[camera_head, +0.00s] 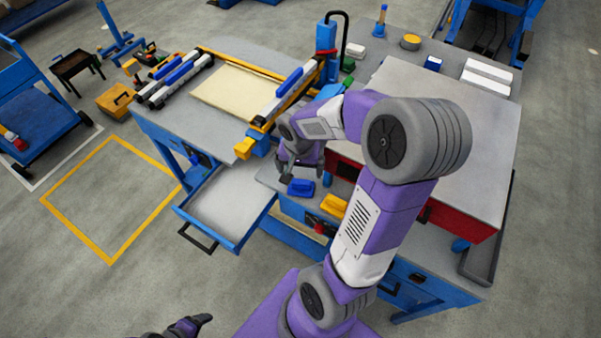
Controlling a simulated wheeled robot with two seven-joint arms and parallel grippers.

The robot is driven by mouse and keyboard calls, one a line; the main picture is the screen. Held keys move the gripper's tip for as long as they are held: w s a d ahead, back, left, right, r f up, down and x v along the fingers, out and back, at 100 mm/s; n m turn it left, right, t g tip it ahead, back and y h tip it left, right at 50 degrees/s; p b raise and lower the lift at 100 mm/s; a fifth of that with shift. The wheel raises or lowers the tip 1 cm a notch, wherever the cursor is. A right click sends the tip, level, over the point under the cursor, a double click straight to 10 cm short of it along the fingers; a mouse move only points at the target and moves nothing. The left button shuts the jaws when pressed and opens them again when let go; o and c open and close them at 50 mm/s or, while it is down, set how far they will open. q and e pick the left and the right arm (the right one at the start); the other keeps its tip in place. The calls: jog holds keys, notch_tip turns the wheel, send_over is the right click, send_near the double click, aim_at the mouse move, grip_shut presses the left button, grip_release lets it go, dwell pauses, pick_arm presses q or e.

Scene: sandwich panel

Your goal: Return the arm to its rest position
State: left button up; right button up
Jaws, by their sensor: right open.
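My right arm, purple and grey, reaches up from the bottom centre and bends back to the left over the workbench. My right gripper (300,172) points down, open, with nothing seen between its fingers. It is just above a blue block (301,188) on a grey ledge at the bench's front; I cannot tell whether they touch. A yellow block (333,206) lies to the right of it. My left gripper (190,325) shows only in part at the bottom edge, low over the floor and far from the bench; its jaw is unclear.
An open drawer (228,207) juts out left of my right gripper. The bench holds a pale panel (238,92) between rollers and a blue-yellow rail (290,92). A grey-topped red cabinet (455,225) stands right, partly behind my arm. The floor at lower left is clear.

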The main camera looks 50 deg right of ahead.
jog(key=shift+s+a+r, duration=0.1)
jog(key=shift+r, duration=0.65)
jog(key=shift+r, duration=0.1)
